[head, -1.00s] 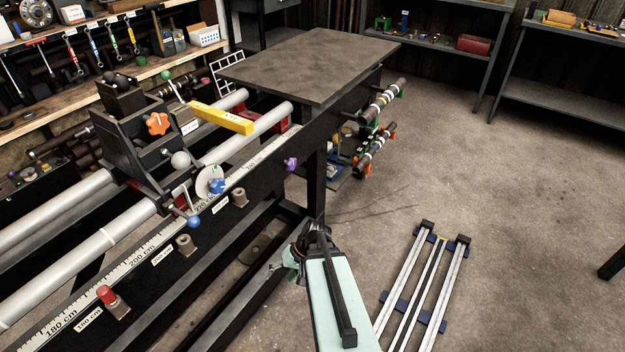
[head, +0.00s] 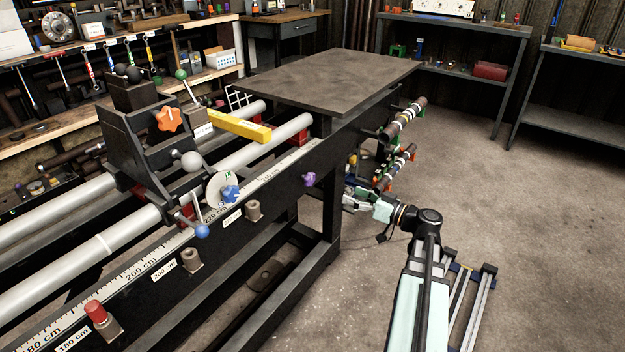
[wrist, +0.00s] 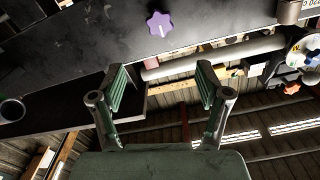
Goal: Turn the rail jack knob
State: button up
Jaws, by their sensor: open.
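A purple lobed knob (head: 309,179) sits on the dark side face of the lathe rail, near its far end. It also shows in the wrist view (wrist: 159,24), at the top, beyond the fingers. My gripper (head: 352,198) is right of and slightly below the purple knob in the head view, apart from it. In the wrist view my gripper (wrist: 161,84) has its two green-padded fingers spread with nothing between them. A blue knob (head: 230,194) by a round dial and an orange knob (head: 168,119) on the carriage are further left. No label names the rail jack knob.
Several brown pegs, such as one (head: 254,210), stick out of the rail face left of the purple knob. Shafts with colored rings (head: 404,118) hang at the bench's right end. The floor (head: 540,220) at right is mostly clear.

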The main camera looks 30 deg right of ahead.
aim_at(312, 179)
jog(key=b+x, duration=0.1)
jog(key=x, duration=1.5)
jog(key=shift+f+b, duration=0.1)
jog(key=shift+b, duration=0.3)
jog(key=c, duration=1.2)
